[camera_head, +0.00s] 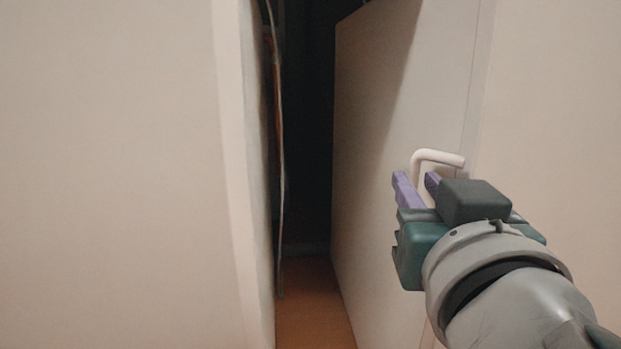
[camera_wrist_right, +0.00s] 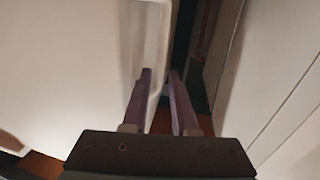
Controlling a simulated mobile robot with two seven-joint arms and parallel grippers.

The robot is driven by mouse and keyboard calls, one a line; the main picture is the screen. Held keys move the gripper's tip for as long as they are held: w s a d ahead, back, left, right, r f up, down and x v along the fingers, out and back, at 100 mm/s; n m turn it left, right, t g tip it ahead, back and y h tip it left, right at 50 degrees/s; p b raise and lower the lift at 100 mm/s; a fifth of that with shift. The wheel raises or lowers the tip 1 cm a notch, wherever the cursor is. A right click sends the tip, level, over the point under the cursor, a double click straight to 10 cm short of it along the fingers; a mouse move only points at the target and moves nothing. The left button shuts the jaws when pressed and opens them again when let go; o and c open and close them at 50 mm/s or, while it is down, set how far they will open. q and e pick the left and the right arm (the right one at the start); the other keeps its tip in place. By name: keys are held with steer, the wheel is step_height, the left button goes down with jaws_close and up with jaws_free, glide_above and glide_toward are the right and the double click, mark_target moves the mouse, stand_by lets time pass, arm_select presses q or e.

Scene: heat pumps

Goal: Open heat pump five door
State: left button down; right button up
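A pale handle (camera_head: 440,157) is mounted on a light upright panel (camera_head: 375,120), which I take for the heat pump door; no number shows on it. My right gripper (camera_head: 417,182) is at this handle, its purple fingers apart on either side of the handle's descending bar. In the right wrist view, the fingers (camera_wrist_right: 159,75) point at the handle (camera_wrist_right: 164,35), and its bar seems to run between them. Firm contact cannot be made out. My left gripper is not in view.
A large pale panel (camera_head: 110,170) fills the left. A dark narrow gap (camera_head: 308,130) lies between it and the handle panel, with orange-brown floor (camera_head: 312,305) below. I cannot tell whether this gap is the door's opening. Another pale surface (camera_head: 560,100) stands close on the right.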

steer(key=shift+w+d, duration=0.1)
steer(key=shift+w, duration=0.2)
jaws_close()
stand_by(1.3)
